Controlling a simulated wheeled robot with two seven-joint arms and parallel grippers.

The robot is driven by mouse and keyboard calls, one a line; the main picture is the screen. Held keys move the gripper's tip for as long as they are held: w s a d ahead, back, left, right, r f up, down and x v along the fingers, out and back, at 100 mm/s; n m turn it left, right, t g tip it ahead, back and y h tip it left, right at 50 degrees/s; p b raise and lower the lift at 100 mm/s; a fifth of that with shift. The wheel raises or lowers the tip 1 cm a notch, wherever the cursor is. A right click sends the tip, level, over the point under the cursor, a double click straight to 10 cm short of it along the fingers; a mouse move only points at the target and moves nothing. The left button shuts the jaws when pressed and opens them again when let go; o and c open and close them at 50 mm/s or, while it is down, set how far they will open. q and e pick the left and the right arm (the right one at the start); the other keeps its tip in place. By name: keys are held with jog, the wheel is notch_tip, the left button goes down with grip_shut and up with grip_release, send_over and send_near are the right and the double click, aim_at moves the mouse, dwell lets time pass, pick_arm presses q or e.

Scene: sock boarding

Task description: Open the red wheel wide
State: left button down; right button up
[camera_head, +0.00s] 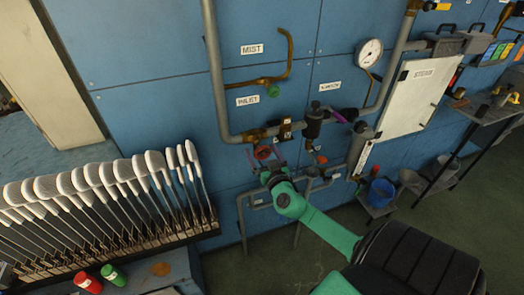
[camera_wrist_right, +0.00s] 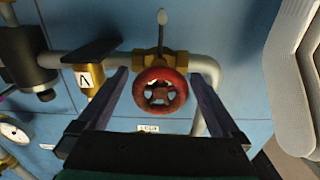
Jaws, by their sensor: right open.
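The red wheel (camera_head: 263,153) is a small spoked handwheel on a brass valve at the bend of the grey pipe, below the INLET label (camera_head: 247,100). In the right wrist view the wheel (camera_wrist_right: 143,82) faces the camera, near the middle. My right gripper (camera_head: 265,158) is open at the wheel. In the right wrist view its two fingers (camera_wrist_right: 159,76) stand left and right of the wheel, with a visible gap on each side. Whether the fingertips reach past the rim is hard to tell. My left gripper is not in view.
A rack of white sock forms (camera_head: 100,185) stands to the left. A brass valve with a green knob (camera_head: 273,91) is above the wheel. A dark cylindrical fitting (camera_head: 313,122) and a gauge (camera_head: 369,53) are to the right. A blue bucket (camera_head: 381,192) stands lower right.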

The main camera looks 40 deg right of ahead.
jog(key=shift+a, duration=0.1)
jog(key=c, duration=1.3)
